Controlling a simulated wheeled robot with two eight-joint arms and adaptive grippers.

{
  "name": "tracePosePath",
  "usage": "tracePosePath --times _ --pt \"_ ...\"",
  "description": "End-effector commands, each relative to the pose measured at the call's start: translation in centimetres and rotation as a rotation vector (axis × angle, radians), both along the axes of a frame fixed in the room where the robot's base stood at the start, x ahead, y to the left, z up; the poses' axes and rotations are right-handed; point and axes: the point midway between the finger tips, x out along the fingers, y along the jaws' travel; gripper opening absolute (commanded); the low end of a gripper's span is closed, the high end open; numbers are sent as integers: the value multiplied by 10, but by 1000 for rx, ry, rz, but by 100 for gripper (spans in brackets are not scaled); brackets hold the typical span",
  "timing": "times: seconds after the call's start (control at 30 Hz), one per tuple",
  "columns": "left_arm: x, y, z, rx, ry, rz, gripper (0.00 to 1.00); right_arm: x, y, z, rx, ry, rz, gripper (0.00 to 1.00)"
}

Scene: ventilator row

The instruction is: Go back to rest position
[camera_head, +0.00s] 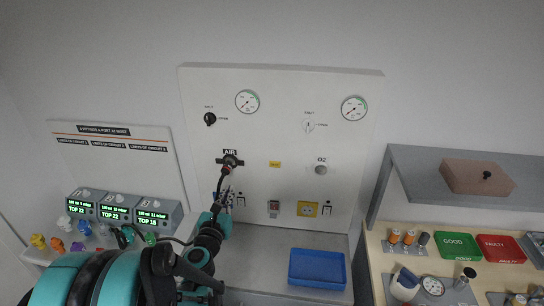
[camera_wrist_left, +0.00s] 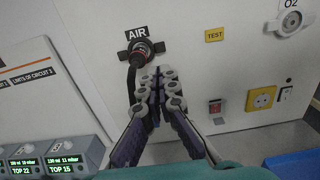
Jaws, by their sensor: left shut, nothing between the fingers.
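My left gripper (camera_head: 222,194) is in front of the white wall panel (camera_head: 280,110), just below the port marked AIR. In the left wrist view the left gripper (camera_wrist_left: 158,76) has its fingers together with nothing between them. A dark connector (camera_wrist_left: 141,54) sits in the AIR port, with a black hose hanging down from it. The connector also shows in the head view (camera_head: 230,160). The fingertips are close below the connector; I cannot tell whether they touch it. My right gripper is not in view.
Several ventilator units (camera_head: 118,207) with green displays stand at the left. A blue tray (camera_head: 318,268) lies on the counter to the right of my arm. Further right, a shelf (camera_head: 420,160) carries a brown box (camera_head: 475,178) above a bench with green and red trays.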

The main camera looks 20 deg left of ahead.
Motion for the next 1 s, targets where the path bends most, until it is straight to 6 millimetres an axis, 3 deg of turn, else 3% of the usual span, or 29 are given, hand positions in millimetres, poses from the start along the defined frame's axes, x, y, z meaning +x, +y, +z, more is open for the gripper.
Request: tracePosePath --times 0.17,0.27,0.37,0.47,0.6,0.7,0.8,0.93,0.97,1.0 --pt "1 -9 0 57 20 -25 0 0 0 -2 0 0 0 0" --pt "3 -42 1 266 87 -113 0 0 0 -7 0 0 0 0" --pt "-2 -98 -7 648 192 -279 0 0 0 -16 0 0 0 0" --pt "-23 -156 -27 1123 288 -492 0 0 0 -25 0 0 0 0" --pt "-75 -207 -68 1791 362 -814 0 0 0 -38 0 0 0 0" --pt "-118 -217 -96 2211 374 -1038 0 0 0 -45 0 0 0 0" --pt "-155 -212 -116 2533 363 -1231 0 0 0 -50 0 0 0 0" --pt "-184 -199 -127 2783 342 -1404 0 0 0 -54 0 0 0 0" --pt "-188 -197 -128 -2756 -331 1397 0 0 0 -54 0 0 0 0" --pt "-191 -195 -129 -2720 -320 1385 0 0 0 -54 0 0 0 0"
